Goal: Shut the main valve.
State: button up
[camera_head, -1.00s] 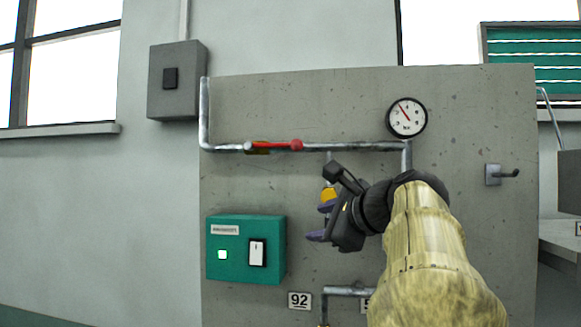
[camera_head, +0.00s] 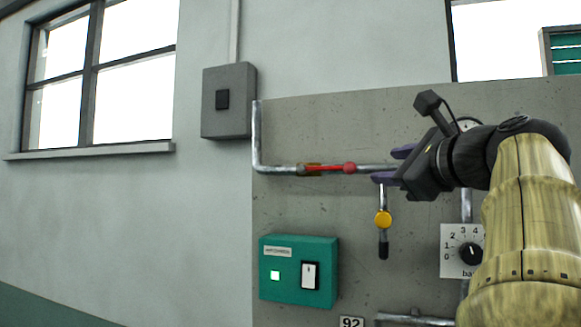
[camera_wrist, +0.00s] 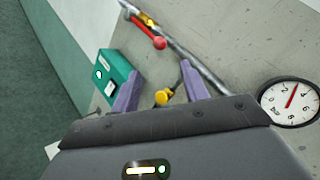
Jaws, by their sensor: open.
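A valve with a red lever (camera_head: 325,168) and a red ball knob (camera_head: 349,168) sits on the upper horizontal pipe. Its brass body (camera_head: 310,170) is at the lever's left end, and the lever lies along the pipe. The wrist view also shows the red knob (camera_wrist: 159,43) at the top, beyond the fingertips. My gripper (camera_head: 392,164) is open and empty, with purple fingers pointing left at about pipe height. It is a little right of the knob and apart from it. No label on this valve can be read.
A smaller yellow-knobbed valve (camera_head: 383,218) hangs on a branch below the gripper. A teal switch box (camera_head: 299,270) with a lit lamp is lower left. A numbered dial (camera_head: 470,252) is lower right. A round gauge (camera_wrist: 290,102) is right in the wrist view. A grey box (camera_head: 228,101) is on the wall.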

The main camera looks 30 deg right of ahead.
aim_at(354, 167)
jog(key=w+p, duration=0.1)
jog(key=w, duration=0.3)
jog(key=w+d+p, duration=0.1)
jog(key=w, duration=0.3)
jog(key=w+d+p, duration=0.1)
jog(key=w+p, duration=0.1)
jog(key=w, duration=0.2)
jog(key=shift+w+r, duration=0.1)
jog(key=shift+w, duration=0.3)
jog(key=shift+w+d, duration=0.1)
jog(key=shift+w, duration=0.35)
jog(key=shift+c, duration=0.3)
grip_shut()
